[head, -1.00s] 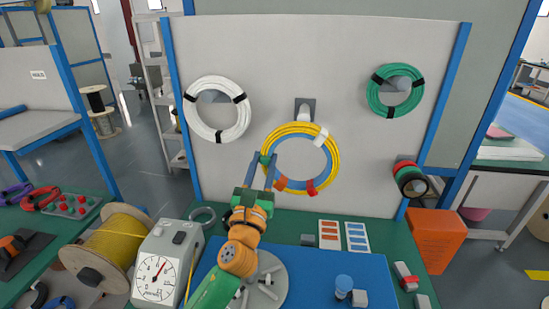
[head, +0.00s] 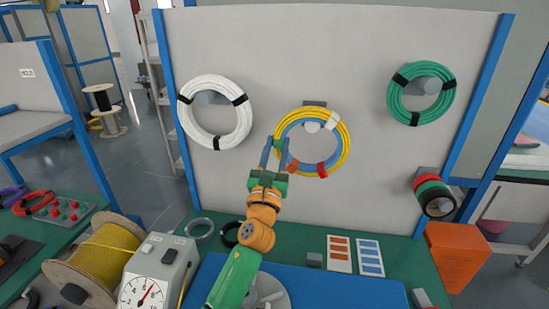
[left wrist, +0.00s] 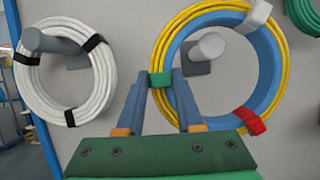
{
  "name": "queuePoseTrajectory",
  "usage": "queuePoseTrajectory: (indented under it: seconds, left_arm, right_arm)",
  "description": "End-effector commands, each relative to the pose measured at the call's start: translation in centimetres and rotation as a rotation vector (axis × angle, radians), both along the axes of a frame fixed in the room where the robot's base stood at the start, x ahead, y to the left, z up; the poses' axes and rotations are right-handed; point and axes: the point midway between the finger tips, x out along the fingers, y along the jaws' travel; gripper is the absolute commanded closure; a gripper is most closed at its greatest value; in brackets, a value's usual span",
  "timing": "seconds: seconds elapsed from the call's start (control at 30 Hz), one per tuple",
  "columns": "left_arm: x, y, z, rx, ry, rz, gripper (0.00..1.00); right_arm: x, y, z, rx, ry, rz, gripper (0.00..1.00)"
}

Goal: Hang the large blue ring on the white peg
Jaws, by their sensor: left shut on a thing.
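The large ring (head: 341,146) is a yellow coil with a blue inner band and white, red and green ties; its blue band shows in the left wrist view (left wrist: 264,72). My left gripper (head: 273,148) is shut on its lower left side, at the green tie (left wrist: 161,80). The ring is upright in front of the board. The white peg (head: 312,127) shows through the upper part of the ring's opening, also in the left wrist view (left wrist: 207,46). I cannot tell whether the peg tip passes through the ring. My right gripper is not in view.
A white coil (head: 244,120) hangs on a peg at left, a green coil (head: 393,105) at right. Black, red and green rolls (head: 436,196) hang lower right. A yellow spool (head: 92,258) and a dial gauge (head: 150,285) stand front left. The board (head: 370,55) is clear around the ring.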

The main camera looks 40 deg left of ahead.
Motion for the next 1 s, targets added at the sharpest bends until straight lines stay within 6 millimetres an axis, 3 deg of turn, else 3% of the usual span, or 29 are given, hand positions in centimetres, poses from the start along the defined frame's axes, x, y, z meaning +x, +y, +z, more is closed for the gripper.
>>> queuePoseTrajectory:
  seconds: [0.67, 1.0]
  left_arm:
    - [6.5, 3.2, -0.3, 0.001, -0.004, -0.001, 1.00]
    - [6.6, 3.2, -1.2, 0.000, -0.002, -0.001, 1.00]
  right_arm:
    - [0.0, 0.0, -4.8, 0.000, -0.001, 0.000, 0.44]
    - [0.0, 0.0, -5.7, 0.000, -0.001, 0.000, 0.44]
